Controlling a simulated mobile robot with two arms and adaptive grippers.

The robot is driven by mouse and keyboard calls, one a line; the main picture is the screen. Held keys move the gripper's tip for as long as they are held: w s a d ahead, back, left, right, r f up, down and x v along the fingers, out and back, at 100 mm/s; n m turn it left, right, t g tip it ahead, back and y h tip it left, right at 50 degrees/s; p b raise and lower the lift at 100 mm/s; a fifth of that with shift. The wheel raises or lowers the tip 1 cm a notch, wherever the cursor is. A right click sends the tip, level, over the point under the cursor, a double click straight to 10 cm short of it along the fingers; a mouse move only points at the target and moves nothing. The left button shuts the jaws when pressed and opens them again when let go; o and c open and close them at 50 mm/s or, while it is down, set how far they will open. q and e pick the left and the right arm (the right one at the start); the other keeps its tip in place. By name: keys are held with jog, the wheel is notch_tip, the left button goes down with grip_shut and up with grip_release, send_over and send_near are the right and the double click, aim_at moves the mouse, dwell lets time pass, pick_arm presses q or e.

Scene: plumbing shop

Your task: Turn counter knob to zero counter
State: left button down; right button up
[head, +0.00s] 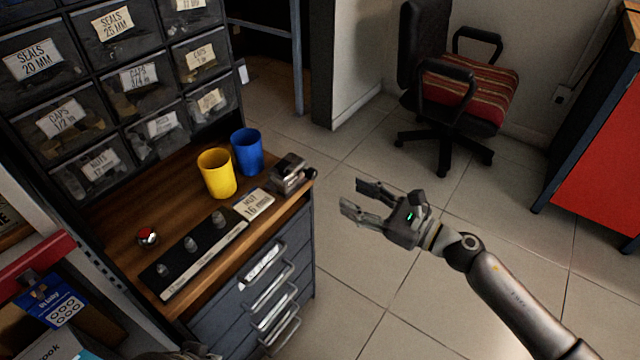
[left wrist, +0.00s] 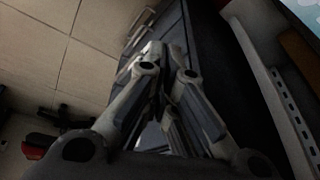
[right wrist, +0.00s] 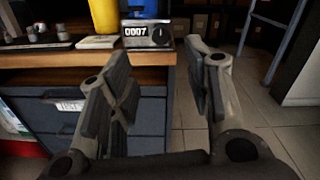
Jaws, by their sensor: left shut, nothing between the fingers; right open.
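The counter (head: 288,175) is a small grey box at the right front corner of the wooden worktop. My left gripper (left wrist: 166,52) is shut and empty beside a dark cabinet side.
A yellow cup (head: 217,174) and a blue cup (head: 247,152) stand left of the counter. Drawers lie below.

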aim_at(315, 176)
jog(key=x, duration=1)
grip_shut()
